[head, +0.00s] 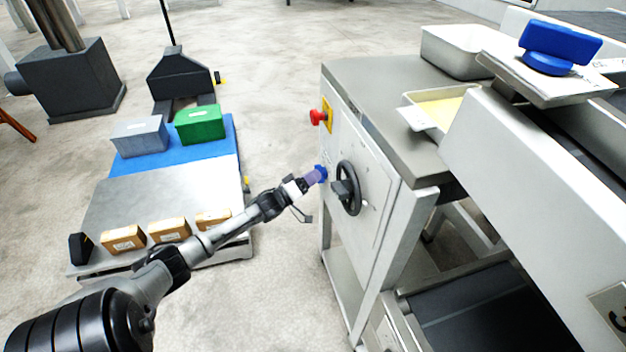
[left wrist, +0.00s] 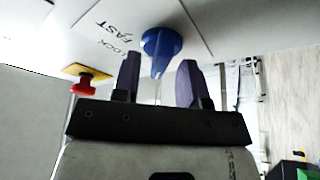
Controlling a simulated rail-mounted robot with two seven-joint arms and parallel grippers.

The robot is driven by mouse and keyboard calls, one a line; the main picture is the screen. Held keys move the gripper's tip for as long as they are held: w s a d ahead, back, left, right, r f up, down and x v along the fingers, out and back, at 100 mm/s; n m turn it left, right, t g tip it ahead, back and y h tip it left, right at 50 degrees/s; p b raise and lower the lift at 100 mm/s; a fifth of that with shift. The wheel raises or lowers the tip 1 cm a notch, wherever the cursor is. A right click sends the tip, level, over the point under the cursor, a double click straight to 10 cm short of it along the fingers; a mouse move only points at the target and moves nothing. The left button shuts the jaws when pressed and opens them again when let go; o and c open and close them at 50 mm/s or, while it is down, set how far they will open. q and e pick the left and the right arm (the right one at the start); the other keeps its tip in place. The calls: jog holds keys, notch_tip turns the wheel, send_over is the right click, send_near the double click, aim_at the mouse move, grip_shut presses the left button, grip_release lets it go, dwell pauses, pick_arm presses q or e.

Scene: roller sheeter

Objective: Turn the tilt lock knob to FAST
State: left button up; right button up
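The blue tilt lock knob (head: 321,171) sits on the pale side panel of the machine, left of the black handwheel. In the left wrist view the knob (left wrist: 161,44) shows close up, with the words LOCK and FAST printed beside it on the left. Its narrow grip points down toward my gripper; which label it is set to I cannot tell. My left gripper (head: 311,179) is at the panel, right by the knob. Its two purple fingers are apart, with the knob's grip at the gap between the tips. Contact cannot be made out. My right gripper is in neither view.
A black handwheel (head: 348,188) stands out just right of the knob. A red button on a yellow plate (head: 327,115) is above it. A pallet cart (head: 150,195) with boxes stands at the left. Open floor lies between cart and machine.

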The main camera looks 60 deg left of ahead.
pick_arm(q)
jog(key=shift+w, duration=0.15)
jog(key=shift+c, duration=0.3)
grip_shut()
jog(key=shift+m, duration=0.3)
jog(key=m+g+h+b, duration=0.1)
jog(key=m+h, duration=0.2)
jog(key=m, duration=0.5)
jog(key=m+g+h+b, duration=0.1)
jog(key=m+h, duration=0.3)
jog(key=m, duration=0.4)
jog(key=m+g+h+b, duration=0.1)
jog(key=m+h, duration=0.3)
jog(key=m, duration=0.4)
jog(key=shift+w+a+m+b, duration=0.1)
jog(key=shift+a+m+b, duration=0.2)
jog(key=shift+b, duration=0.05)
jog(key=shift+m+h, duration=0.3)
